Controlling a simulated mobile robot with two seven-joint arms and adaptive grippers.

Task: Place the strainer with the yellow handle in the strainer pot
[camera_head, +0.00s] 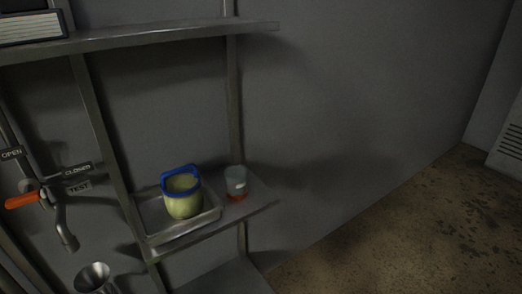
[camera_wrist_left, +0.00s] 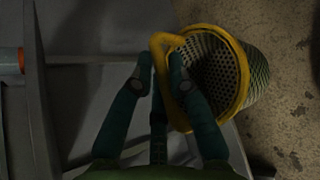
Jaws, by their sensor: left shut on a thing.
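The strainer with the yellow handle (camera_wrist_left: 244,88) shows in the left wrist view as a perforated basket with a yellow rim. My left gripper (camera_wrist_left: 161,62) is shut on its yellow handle, with the basket to the right of the fingers. The strainer and my grippers do not show in the head view. A greenish-yellow vessel (camera_head: 184,204) with a blue rim and loop stands in a metal tray (camera_head: 158,239) on the lower shelf. A metal cup (camera_head: 93,277) stands at the bottom left. I cannot tell which vessel is the strainer pot.
A translucent cup with an orange base (camera_head: 236,182) stands right of the tray. An upper shelf (camera_head: 150,36) overhangs the lower shelf. A tap with an orange handle (camera_head: 22,200) and a spout is at the left. The floor (camera_head: 420,235) at the right is clear.

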